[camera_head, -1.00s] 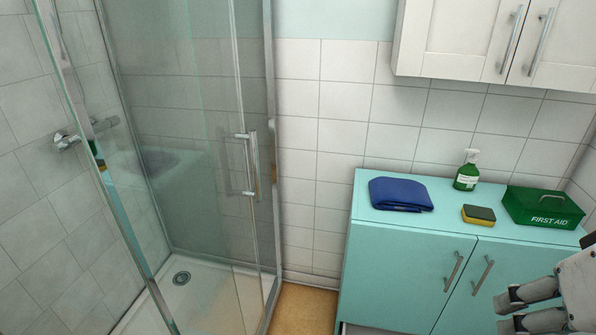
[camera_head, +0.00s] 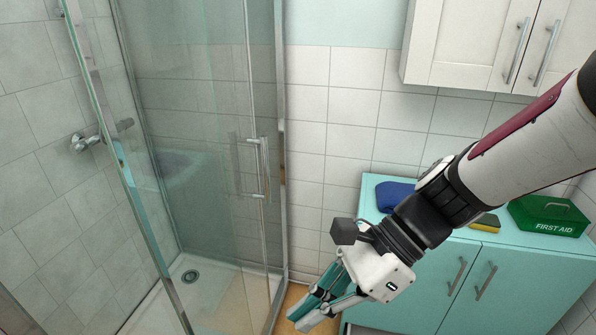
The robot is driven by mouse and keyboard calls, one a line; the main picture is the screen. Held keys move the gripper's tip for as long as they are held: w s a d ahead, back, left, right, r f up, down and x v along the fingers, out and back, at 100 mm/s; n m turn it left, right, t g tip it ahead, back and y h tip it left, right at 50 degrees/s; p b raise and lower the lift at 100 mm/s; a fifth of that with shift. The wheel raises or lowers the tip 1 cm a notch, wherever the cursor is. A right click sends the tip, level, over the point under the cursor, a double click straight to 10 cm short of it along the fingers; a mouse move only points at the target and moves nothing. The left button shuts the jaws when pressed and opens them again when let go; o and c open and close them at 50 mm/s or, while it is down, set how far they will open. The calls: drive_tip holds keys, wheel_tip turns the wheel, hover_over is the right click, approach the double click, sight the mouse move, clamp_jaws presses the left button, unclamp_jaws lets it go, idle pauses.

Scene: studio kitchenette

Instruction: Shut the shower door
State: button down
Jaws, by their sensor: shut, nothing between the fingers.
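The shower door (camera_head: 225,215) is a clear glass panel in a chrome frame, left of the middle of the head view. Its upright chrome handle (camera_head: 263,167) is near the right-hand frame post. The reflective glass hides exactly how far open the door stands. My gripper (camera_head: 304,314) is at the bottom middle, pointing down and left. Its fingers are shut and empty. In the picture it is below and to the right of the handle, apart from it.
A turquoise cabinet (camera_head: 520,262) stands at the right, with a blue folded cloth (camera_head: 393,196), a yellow sponge (camera_head: 487,222) and a green first aid box (camera_head: 548,216) on top. A white wall cupboard (camera_head: 470,45) hangs above. A strip of floor (camera_head: 293,297) shows beside the shower.

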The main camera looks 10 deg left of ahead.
drive_tip(key=a+f+m+y+p, duration=0.1)
drive_tip(key=a+m+y, duration=0.2)
drive_tip(key=a+m, duration=0.3)
drive_tip(key=s+a+f+m+y+p, duration=0.1)
drive_tip(key=a+f+m+y, duration=0.1)
drive_tip(key=a+m, duration=0.4)
drive_tip(key=a+f+m+y+p, duration=0.1)
drive_tip(key=a+m+y, duration=0.3)
drive_tip(key=a, duration=1)
drive_tip(key=shift+s+a+f+m+g, duration=0.1)
drive_tip(key=shift+s+f+m+g, duration=0.1)
drive_tip(key=shift+m, duration=0.5)
drive_tip(key=shift+s+a+f+m+g, duration=0.1)
drive_tip(key=shift+f+m+g, duration=0.1)
drive_tip(key=shift+m, duration=0.5)
drive_tip(key=w, duration=0.3)
drive_tip(key=shift+a+f, duration=0.1)
drive_tip(key=shift+a, duration=0.2)
drive_tip(key=shift+w, duration=0.55)
drive_tip(key=shift+w, duration=0.1)
